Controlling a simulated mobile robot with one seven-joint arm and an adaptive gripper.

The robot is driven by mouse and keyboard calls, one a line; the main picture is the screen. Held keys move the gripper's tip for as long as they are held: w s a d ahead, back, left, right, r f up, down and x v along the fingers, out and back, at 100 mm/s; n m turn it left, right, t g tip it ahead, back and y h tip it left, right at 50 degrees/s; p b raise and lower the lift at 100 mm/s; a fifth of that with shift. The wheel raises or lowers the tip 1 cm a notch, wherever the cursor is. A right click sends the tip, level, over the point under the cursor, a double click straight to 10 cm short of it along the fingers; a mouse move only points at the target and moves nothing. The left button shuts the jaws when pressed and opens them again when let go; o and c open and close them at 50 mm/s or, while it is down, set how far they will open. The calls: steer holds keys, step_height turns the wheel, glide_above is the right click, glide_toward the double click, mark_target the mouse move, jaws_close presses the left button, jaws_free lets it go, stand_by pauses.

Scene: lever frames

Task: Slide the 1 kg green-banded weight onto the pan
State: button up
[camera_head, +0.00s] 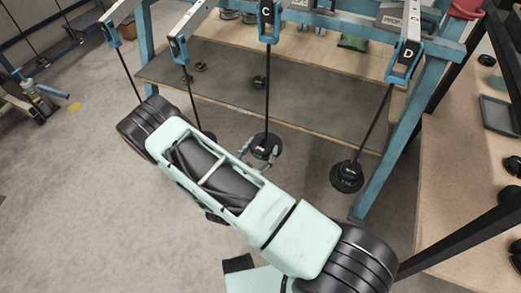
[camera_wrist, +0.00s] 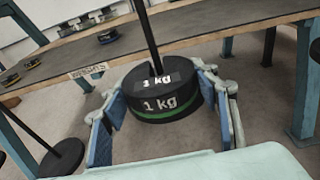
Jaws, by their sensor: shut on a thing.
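The black 1 kg weight (camera_wrist: 160,108) with a green band round its lower edge is between the fingers of my gripper (camera_wrist: 163,92) in the wrist view. My gripper is shut on it, with a blue-padded finger on each side. A thin dark hanging rod (camera_wrist: 148,35) comes down to the middle of the weight's top. In the head view, the weight (camera_head: 266,147) is at the lower end of the rod under lever C (camera_head: 267,20). The pan under it is hidden, so I cannot tell whether the weight rests on it.
Lever D (camera_head: 404,60) has its own rod with a black loaded pan (camera_head: 346,178) to the right. More rods hang to the left. A blue frame post (camera_head: 385,165) stands at the right. Behind is a low shelf (camera_head: 225,75) with several weights; its sign (camera_wrist: 88,71) reads WEIGHTS.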

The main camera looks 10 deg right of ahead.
mark_target(257, 156)
steer(key=shift+r+x, duration=0.2)
steer(key=shift+x, duration=0.75)
steer(key=shift+r+x, duration=0.2)
steer(key=shift+x, duration=0.7)
stand_by(0.6)
steer(key=shift+f+b, duration=0.45)
steer(key=shift+b, duration=0.1)
stand_by(0.5)
steer(key=o, duration=1.9)
steer(key=shift+s+f, duration=0.1)
steer(key=shift+f, duration=0.15)
steer(key=shift+r, duration=0.1)
steer(key=shift+s+a+r, duration=0.1)
steer(key=shift+s+a, duration=0.2)
steer(key=shift+p+v, duration=0.7)
steer(key=shift+v, duration=2.35)
